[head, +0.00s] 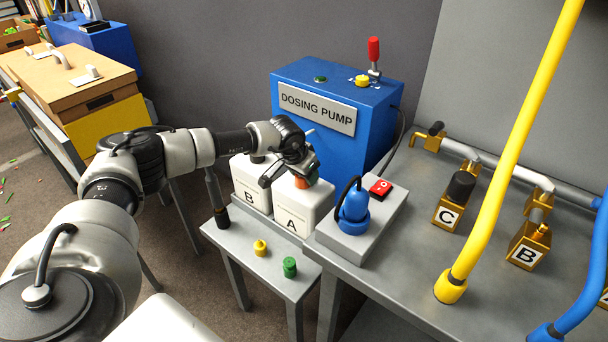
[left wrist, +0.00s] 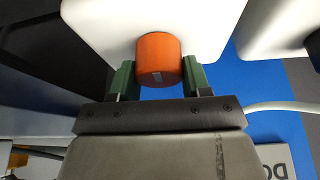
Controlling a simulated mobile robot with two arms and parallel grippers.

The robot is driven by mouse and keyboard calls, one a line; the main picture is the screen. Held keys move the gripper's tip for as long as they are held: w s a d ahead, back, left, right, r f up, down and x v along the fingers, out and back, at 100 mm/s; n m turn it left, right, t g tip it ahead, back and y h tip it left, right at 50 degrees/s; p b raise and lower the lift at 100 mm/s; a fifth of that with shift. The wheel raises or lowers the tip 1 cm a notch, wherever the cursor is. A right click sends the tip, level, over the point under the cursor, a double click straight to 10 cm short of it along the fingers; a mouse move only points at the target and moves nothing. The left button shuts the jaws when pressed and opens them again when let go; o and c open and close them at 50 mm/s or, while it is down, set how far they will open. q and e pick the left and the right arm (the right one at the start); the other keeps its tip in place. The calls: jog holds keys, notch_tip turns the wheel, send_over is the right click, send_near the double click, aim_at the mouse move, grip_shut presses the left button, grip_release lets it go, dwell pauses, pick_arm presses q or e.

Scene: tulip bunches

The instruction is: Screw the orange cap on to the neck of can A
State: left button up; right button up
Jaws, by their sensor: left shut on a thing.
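White can A (head: 296,209) stands upright on the small grey table, next to white can B (head: 252,188). The orange cap (head: 302,182) is at the top of can A, partly hidden by my left gripper (head: 288,179). In the left wrist view the orange cap (left wrist: 159,60) sits between the two green-grey fingers of my left gripper (left wrist: 160,78), which are shut on it, with the white top of can A (left wrist: 208,22) behind it. The neck is hidden, so I cannot tell how the cap sits on it. My right gripper is not in view.
A yellow cap (head: 260,247) and a green cap (head: 290,267) are on the small table (head: 229,246) in front of the cans. The blue dosing pump (head: 341,144) stands behind. A grey box (head: 350,245) with a blue plug (head: 354,213) is close on the right.

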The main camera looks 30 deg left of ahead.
pick_arm(q)
jog(key=o, duration=1)
jog(key=shift+o, duration=0.2)
jog(key=shift+r+n+y+p, duration=0.1)
jog(key=shift+n+y+p, duration=0.45)
jog(key=shift+n, duration=0.55)
jog(key=n+y, duration=0.1)
jog(key=n, duration=0.3)
jog(key=shift+n+y+p, duration=0.3)
jog(key=shift+y+p, duration=0.05)
jog(key=shift+s+a+n+g+y, duration=0.15)
jog(key=shift+n+g+y, duration=0.3)
jog(key=shift+n, duration=0.75)
